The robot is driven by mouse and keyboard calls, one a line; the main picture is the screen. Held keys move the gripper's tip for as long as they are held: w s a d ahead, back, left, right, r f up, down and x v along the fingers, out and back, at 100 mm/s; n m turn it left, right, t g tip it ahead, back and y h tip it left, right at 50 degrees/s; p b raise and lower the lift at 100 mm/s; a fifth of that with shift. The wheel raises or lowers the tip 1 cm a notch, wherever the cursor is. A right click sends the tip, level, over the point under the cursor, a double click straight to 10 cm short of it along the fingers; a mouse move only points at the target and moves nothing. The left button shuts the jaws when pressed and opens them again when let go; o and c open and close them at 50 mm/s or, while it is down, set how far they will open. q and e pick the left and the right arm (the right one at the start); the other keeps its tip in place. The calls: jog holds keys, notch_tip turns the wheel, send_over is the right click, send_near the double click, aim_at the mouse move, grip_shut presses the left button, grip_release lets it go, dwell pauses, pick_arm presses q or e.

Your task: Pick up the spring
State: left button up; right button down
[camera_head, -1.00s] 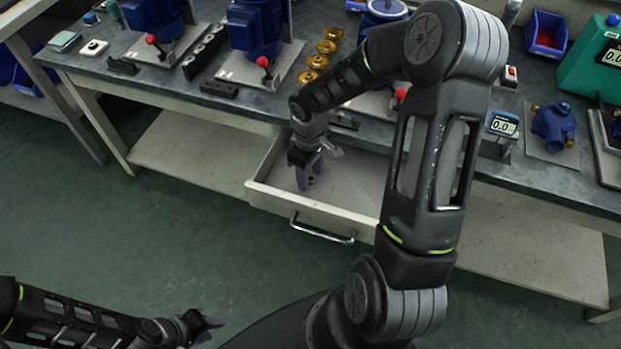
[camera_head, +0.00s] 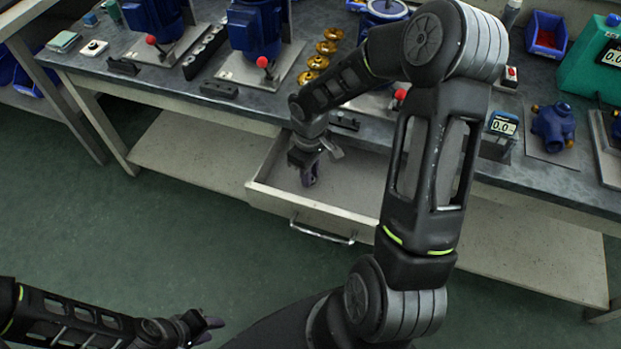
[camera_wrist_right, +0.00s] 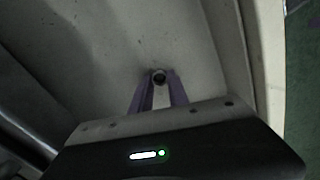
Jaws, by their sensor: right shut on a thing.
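My right gripper (camera_head: 310,176) reaches down into the open drawer (camera_head: 322,212) under the workbench. In the right wrist view its two purple fingers (camera_wrist_right: 159,92) are shut on a small dark round thing, the spring (camera_wrist_right: 159,76), of which only the end shows between the fingertips. The spring's coils are too small and dark to make out. The drawer floor (camera_wrist_right: 120,45) lies close behind it; I cannot tell whether the spring touches it. My left gripper (camera_head: 212,323) is at the lower left over the green floor, far from the drawer. Its jaws are too small to judge.
The drawer handle (camera_head: 322,232) sticks out in front. The drawer's right part looks empty.

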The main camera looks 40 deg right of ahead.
dwell(0.4)
notch_tip(320, 180, up, 10)
jog(key=p, duration=0.1)
dwell(0.4)
dwell(0.5)
